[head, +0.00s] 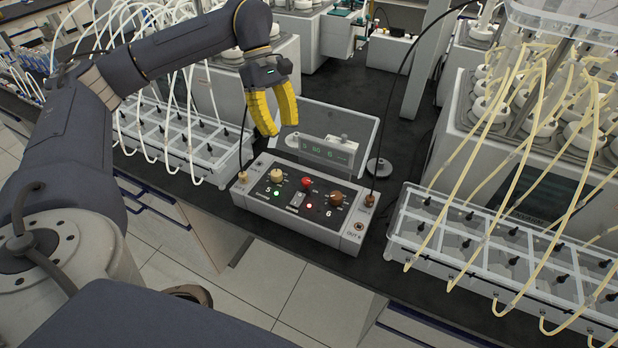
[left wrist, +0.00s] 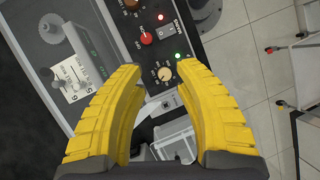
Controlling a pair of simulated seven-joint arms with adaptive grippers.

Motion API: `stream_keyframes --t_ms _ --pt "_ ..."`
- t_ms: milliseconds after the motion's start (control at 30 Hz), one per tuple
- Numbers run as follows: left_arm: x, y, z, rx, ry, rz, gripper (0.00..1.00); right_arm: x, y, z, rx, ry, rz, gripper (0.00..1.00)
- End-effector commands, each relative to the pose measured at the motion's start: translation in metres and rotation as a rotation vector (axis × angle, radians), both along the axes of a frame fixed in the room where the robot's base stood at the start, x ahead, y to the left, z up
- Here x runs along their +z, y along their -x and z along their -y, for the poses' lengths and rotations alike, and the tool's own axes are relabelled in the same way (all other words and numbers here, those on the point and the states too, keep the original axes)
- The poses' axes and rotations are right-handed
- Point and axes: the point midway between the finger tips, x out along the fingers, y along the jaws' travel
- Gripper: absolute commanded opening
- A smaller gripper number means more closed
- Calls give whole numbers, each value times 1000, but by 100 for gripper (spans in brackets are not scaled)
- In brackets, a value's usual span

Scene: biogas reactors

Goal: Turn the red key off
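The red key (head: 306,183) is a small red knob in the middle of the top panel of a grey control box (head: 345,240). It also shows in the left wrist view (left wrist: 146,38), beyond my fingertips and left of centre. My left gripper (head: 281,128) has yellow fingers and hangs above and behind the box, apart from the key. In the left wrist view its fingers (left wrist: 160,68) are spread and empty, with a cream knob (left wrist: 164,74) seen between the tips. My right gripper is not in view.
A brown knob (head: 336,198) and a rocker switch (head: 297,200) are close to the red key. A display unit (head: 328,150) stands behind the box. Tube-filled clear trays stand left (head: 185,140) and right (head: 500,255).

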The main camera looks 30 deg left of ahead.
Motion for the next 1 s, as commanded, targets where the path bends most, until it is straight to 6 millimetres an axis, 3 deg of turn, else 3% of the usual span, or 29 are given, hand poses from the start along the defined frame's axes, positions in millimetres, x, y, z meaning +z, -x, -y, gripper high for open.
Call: stream_keyframes --t_ms 100,267,1000 --pt "13 -13 5 -51 -19 81 32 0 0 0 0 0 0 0" --pt "9 -16 10 -69 -27 107 32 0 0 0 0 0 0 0" --pt "-108 -1 56 -68 -24 101 32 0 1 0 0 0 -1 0"
